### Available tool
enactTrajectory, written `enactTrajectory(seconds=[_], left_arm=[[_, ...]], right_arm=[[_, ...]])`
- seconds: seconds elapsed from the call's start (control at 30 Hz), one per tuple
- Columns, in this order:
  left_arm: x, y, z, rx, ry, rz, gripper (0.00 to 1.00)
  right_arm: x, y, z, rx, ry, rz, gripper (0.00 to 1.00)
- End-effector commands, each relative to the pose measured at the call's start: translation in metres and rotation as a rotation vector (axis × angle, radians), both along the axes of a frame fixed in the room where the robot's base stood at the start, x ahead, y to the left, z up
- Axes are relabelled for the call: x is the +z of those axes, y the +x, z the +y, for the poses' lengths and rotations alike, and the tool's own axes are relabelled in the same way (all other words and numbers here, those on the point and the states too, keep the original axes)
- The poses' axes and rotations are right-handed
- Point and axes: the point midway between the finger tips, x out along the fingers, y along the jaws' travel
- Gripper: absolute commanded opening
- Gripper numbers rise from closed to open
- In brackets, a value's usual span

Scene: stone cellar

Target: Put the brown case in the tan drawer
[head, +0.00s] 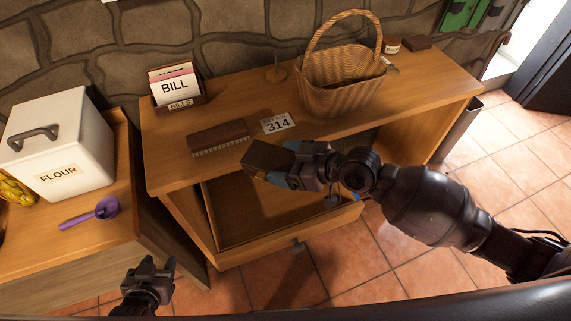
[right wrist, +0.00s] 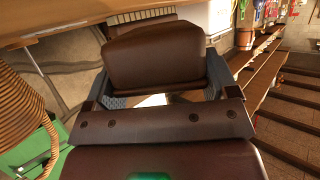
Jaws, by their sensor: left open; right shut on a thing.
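The brown case (head: 268,158) is held above the open tan drawer (head: 230,256), near the desk's front edge. My right gripper (head: 283,170) is shut on it; in the right wrist view the case (right wrist: 155,55) sits between the two fingers. The drawer is pulled out from under the desktop, and its bare wooden floor shows. My right gripper and forearm hide part of the drawer's right side. My left gripper (head: 150,271) is open and empty, low at the left, apart from the drawer.
On the wooden desk (head: 180,172) stand a bill holder (head: 178,88), a brush (head: 218,137), a 314 card (head: 277,123) and a wicker basket (head: 340,85). A white flour bin (head: 60,140) and purple scoop (head: 104,208) are on the left counter. Tiled floor lies in front.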

Motion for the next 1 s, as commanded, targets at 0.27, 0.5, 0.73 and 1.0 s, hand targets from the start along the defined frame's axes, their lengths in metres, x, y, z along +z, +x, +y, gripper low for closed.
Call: enactTrajectory(seconds=[0.27, 0.5, 0.73, 1.0], left_arm=[[-0.002, 0.001, 0.000, -0.001, -0.001, 0.000, 0.47], [-0.005, 0.002, -0.001, -0.002, 0.000, 0.000, 0.47], [-0.010, 0.002, -0.001, -0.003, -0.001, 0.001, 0.47], [-0.011, 0.002, -0.001, -0.003, -0.001, 0.003, 0.47]], right_arm=[[-0.009, 0.000, 0.000, 0.000, 0.002, -0.002, 0.48], [-0.014, 0.000, 0.000, 0.000, 0.002, -0.001, 0.48], [-0.020, 0.000, 0.000, 0.000, 0.001, 0.000, 0.48], [-0.021, 0.000, 0.000, 0.000, 0.000, 0.000, 0.89]])
